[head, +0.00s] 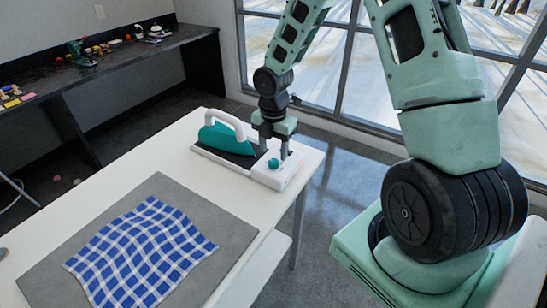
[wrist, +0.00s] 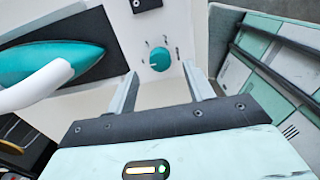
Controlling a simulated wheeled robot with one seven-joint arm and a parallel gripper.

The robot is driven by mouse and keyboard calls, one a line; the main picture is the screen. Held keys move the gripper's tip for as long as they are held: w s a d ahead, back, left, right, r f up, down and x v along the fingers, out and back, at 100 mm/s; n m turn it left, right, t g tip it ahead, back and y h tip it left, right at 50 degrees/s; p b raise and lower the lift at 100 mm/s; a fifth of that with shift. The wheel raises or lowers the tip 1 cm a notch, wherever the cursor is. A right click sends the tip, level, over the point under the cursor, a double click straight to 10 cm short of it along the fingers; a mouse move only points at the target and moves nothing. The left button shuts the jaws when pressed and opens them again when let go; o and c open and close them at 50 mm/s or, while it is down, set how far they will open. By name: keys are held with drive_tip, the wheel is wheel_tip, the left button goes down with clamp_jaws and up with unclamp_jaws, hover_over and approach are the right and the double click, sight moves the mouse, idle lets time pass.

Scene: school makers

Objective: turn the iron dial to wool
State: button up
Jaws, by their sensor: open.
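A teal iron with a white handle (head: 216,133) rests on its dark plate on a white base (head: 238,170) at the far end of the table; it also shows in the wrist view (wrist: 38,66). The teal dial (head: 273,163) is on the base's right part; it shows in the wrist view (wrist: 160,59) with small marks around it, too small to read. My gripper (head: 273,149) is over the base close to the dial. In the wrist view its two fingers (wrist: 155,78) are apart and empty, with the dial beyond them and between their tips. Contact cannot be told.
A blue checked cloth (head: 140,250) lies on a grey mat (head: 165,190) on the white table (head: 110,165). A dark bench (head: 110,65) with small items stands at the back left. A window (head: 340,60) is behind my arm.

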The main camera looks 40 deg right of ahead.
sight(274, 161)
drive_tip(key=shift+f, duration=1.9)
drive_tip(key=c, duration=1)
